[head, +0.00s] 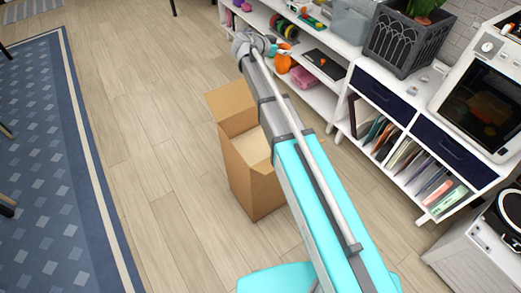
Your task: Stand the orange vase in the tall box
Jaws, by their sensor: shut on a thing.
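The orange vase (283,63) is small in the head view, near the top centre, in front of the white shelves. My gripper (281,47) is at the far end of my arm, shut on the upper part of the vase, which hangs below it. The gripper hides the vase's top. The tall box (253,186) is an open brown cardboard box standing on the floor, nearer to me than the vase. One flap stands up at its back left. My arm hides part of its right side.
White shelves (318,98) with a pink item (304,77) and a dark flat item stand behind the gripper. A drawer cabinet (449,146) with a grey planter (405,44) and a white oven (484,98) is at right. The wooden floor (150,150) left of the box is clear up to the blue rug (50,190).

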